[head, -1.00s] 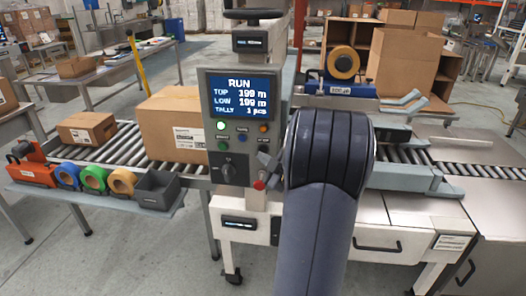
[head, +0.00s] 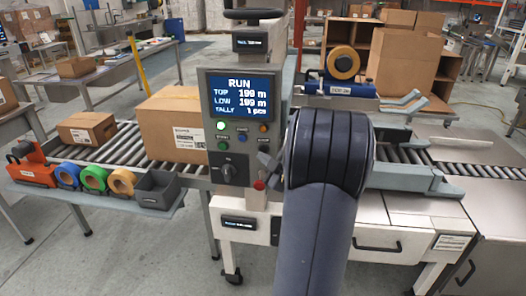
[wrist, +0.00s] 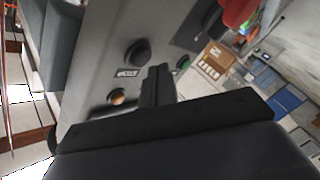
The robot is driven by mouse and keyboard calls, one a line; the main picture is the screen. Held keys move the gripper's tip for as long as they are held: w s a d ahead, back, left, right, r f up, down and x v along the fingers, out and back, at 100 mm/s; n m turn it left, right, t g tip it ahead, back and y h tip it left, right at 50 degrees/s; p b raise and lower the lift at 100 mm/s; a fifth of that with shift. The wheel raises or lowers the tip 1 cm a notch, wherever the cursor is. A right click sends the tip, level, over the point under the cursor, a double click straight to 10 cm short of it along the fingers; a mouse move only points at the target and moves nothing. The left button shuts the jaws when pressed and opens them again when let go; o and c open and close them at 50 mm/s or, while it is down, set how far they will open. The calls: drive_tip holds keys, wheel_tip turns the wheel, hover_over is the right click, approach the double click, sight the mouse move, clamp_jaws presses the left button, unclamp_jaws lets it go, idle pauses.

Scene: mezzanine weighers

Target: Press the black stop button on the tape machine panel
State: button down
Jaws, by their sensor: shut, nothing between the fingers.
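The tape machine panel (head: 246,172) is a grey upright box with a lit screen (head: 240,96) reading RUN. In the wrist view a round black button (wrist: 138,53) stands out from the panel face, with a small white label beside it. A green button (wrist: 183,65) and an amber lamp (wrist: 117,96) are near it. My gripper (wrist: 158,72) is shut and empty, its fingertips close to the panel between these controls. I cannot tell whether they touch it. In the head view my arm and gripper cover the panel's lower right, and the black button is hard to make out.
A black rotary knob (head: 229,170) and a red button (head: 259,184) are lower on the panel. A carton (head: 172,122) stands on the roller conveyor left of it. Tape rolls and a grey bin (head: 157,188) sit on the front shelf.

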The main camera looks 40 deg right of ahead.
drive_tip(key=shift+w+d, duration=0.25)
drive_tip(key=shift+d, duration=0.05)
drive_tip(key=shift+w+d, duration=0.3)
idle(0.8)
drive_tip(key=shift+s+a, duration=0.55)
drive_tip(key=shift+a, duration=0.1)
drive_tip(key=shift+s+a+b, duration=0.8)
drive_tip(key=shift+s+a, duration=0.85)
drive_tip(key=shift+a, duration=0.25)
drive_tip(key=shift+w+d, duration=0.1)
